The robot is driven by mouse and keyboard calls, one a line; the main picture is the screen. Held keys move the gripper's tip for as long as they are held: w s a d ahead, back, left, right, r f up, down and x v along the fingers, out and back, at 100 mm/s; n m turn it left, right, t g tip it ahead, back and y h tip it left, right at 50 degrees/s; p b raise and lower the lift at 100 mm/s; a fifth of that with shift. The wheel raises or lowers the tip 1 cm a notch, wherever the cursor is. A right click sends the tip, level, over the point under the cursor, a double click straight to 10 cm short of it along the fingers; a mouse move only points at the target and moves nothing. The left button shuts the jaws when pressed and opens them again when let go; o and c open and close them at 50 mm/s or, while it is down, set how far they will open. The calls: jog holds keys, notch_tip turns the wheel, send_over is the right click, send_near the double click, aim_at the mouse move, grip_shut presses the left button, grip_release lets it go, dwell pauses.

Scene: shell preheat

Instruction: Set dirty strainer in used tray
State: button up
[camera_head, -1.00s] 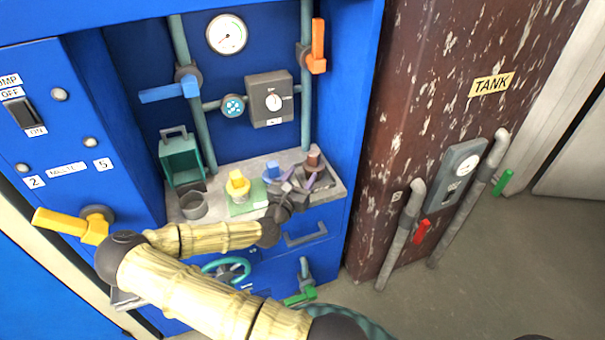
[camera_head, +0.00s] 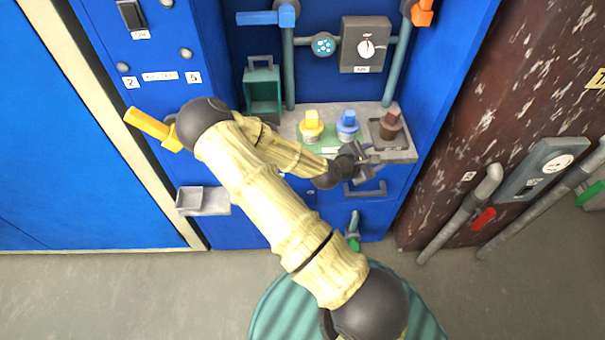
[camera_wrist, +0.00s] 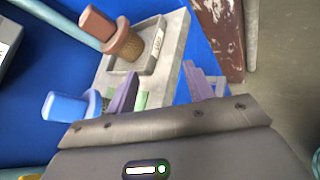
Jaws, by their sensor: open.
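The brown strainer (camera_head: 390,124), which looks like the dirty one, stands upright in the small grey used tray (camera_head: 374,131) at the right end of the shelf. In the wrist view the brown strainer (camera_wrist: 124,42) shows its cap and mesh body inside the raised rim of the tray (camera_wrist: 158,62). My gripper (camera_head: 372,158) is at the shelf's front edge, in front of the tray and apart from the strainer. Its purple fingers (camera_wrist: 165,92) are spread with nothing between them.
A teal box (camera_head: 263,92) is farther left. A drawer handle (camera_head: 366,189) lies below the shelf. Pipes rise at the right.

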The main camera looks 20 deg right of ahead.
jog(key=s+a+m+g+y, duration=0.2)
jog(key=a+m+y, duration=0.75)
jog(key=a, duration=0.55)
jog(key=s+a+r+m+y, duration=0.1)
jog(key=s+a+r+m, duration=0.2)
jog(key=a+r, duration=0.2)
jog(key=s+a+r+m+y, duration=0.2)
jog(key=s+a+r+m, duration=0.1)
jog(key=r, duration=0.6)
jog(key=shift+s+a+r+m+t, duration=0.2)
jog(key=shift+s+a+m+t, duration=0.2)
jog(key=shift+a, duration=0.85)
jog(key=shift+d, duration=0.1)
